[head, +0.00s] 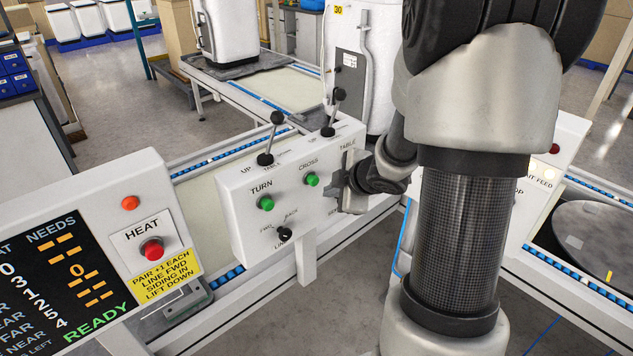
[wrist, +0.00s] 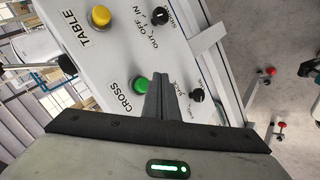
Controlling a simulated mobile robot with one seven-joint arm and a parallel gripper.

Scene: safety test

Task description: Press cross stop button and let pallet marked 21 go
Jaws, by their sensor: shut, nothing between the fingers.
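The white control box (head: 240,195) carries a green button labelled CROSS (head: 312,179) and a green button labelled TURN (head: 266,203). The CROSS button (wrist: 141,84) is also in the wrist view, just left of my fingers. A white unit (head: 350,65) behind bears the tag 30 (head: 338,10). I see no 21.
Two black-knobbed levers (head: 265,145) (head: 332,115) stand up from the box. A yellow TABLE button (wrist: 101,16) and black knobs (wrist: 160,16) (wrist: 197,95) are near my fingers. A HEAT panel (head: 151,250) and display (head: 60,280) stand front left. Conveyor rails (head: 222,148) run behind.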

